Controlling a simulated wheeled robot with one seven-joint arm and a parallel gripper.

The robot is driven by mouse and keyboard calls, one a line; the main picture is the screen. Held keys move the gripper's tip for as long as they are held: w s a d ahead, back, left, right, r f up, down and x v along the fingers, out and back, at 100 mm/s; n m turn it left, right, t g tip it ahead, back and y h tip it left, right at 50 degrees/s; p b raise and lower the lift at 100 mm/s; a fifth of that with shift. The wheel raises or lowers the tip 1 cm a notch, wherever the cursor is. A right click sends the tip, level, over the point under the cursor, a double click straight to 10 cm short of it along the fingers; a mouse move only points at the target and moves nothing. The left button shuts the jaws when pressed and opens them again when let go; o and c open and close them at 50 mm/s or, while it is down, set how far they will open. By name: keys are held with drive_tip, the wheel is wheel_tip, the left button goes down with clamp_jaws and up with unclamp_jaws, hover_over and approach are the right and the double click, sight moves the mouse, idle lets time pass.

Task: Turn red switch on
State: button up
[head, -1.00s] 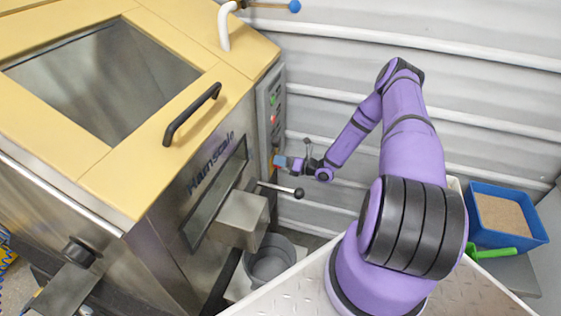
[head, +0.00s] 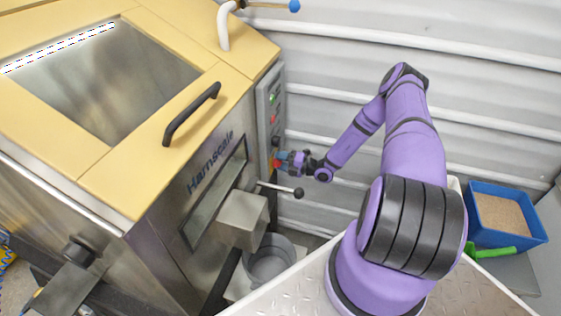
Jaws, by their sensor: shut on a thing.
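The grey control panel (head: 267,112) stands upright on the hopper's right side. The red switch (head: 277,163) is low on this panel and only a small part of it shows. My gripper (head: 282,160) reaches it from the right, with its fingers closed around the switch. The fingertips and wrist hide most of the switch, so its exact turn angle cannot be read.
A small green light or button (head: 272,100) and a red one (head: 273,119) sit higher on the panel. A black-knobbed lever (head: 298,192) sticks out just below my gripper. A grey bucket (head: 268,264) stands under the chute. A blue bin (head: 540,231) is at right.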

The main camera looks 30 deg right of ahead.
drive_tip(key=shift+m, duration=0.3)
idle(0.4)
drive_tip(key=o, duration=0.8)
drive_tip(key=shift+o, duration=0.2)
drive_tip(key=shift+s+d, duration=0.1)
drive_tip(key=v, duration=1)
drive_tip(key=shift+s+d, duration=0.2)
drive_tip(key=shift+s, duration=0.05)
